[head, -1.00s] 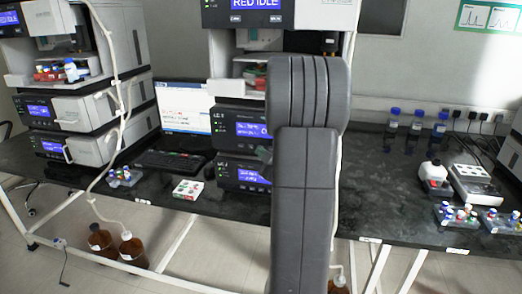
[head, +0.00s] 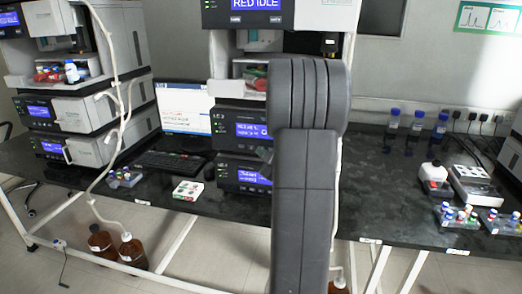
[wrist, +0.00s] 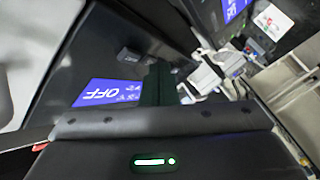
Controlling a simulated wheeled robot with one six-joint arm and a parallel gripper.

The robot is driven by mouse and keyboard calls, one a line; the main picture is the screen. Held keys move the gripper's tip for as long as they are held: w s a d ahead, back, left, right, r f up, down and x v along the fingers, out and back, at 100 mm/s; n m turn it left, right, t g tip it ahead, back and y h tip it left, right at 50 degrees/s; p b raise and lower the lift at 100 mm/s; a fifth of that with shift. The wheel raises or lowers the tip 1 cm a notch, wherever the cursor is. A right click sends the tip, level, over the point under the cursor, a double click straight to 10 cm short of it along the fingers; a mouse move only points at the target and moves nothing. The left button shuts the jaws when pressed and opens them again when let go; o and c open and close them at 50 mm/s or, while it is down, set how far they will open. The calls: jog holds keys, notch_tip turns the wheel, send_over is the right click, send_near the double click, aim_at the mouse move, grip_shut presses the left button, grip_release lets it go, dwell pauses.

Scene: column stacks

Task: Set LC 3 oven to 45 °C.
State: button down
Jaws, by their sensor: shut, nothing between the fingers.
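The middle stack carries a module with a blue display (head: 253,130) and a small LC label whose number I cannot read surely. A lower module with another blue display (head: 248,177) sits beneath it. My arm covers the right part of both. In the wrist view a dark front panel bears a blue display (wrist: 108,92) reading OFF, upside down, with small grey buttons (wrist: 129,55) above it in the picture. My gripper (wrist: 159,82) is shut and empty, its dark fingers pointing at this panel just beside the display. I cannot tell whether they touch it. In the head view my arm hides the gripper.
Another instrument stack (head: 85,110) stands at the left, with a monitor (head: 185,107) and keyboard (head: 172,162) between. A small white box (head: 188,190) and a vial rack (head: 125,178) lie on the dark bench. Blue-capped bottles (head: 415,125) stand at the right.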

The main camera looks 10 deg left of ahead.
dwell(0.4)
jog(key=shift+s+b, duration=0.5)
jog(key=shift+s, duration=0.3)
jog(key=shift+f, duration=0.1)
jog(key=shift+b, duration=0.3)
jog(key=shift+w, duration=0.1)
jog(key=shift+w, duration=0.3)
